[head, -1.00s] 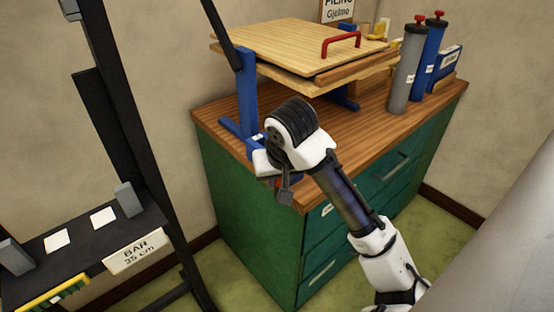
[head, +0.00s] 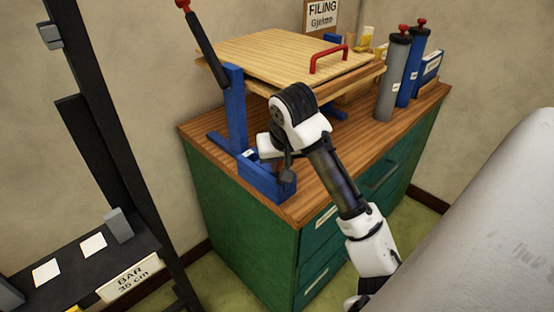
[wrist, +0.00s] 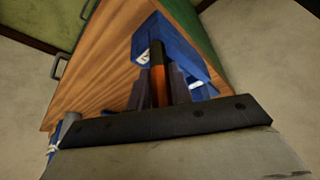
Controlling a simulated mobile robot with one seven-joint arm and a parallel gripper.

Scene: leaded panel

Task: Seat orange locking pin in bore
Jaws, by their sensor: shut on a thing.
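The orange locking pin (wrist: 158,82), with a dark far end, stands between the two fingers of my gripper (wrist: 159,88) in the wrist view. My gripper is shut on it. Beyond the pin's end is a blue metal part (wrist: 180,48), the foot of the blue press stand (head: 238,115). In the head view my gripper (head: 286,170) is close to the stand's front foot (head: 262,182), at the cabinet's near corner. The pin cannot be made out there. I cannot see the bore, nor tell whether the pin touches the foot.
The wooden press boards (head: 285,55) with a red handle (head: 328,58) are above and behind my gripper. A lever (head: 205,45) slants up at the left. Grey (head: 393,78) and blue (head: 414,65) cylinders stand at the back right of the green cabinet (head: 240,215). A dark rack (head: 100,150) stands left.

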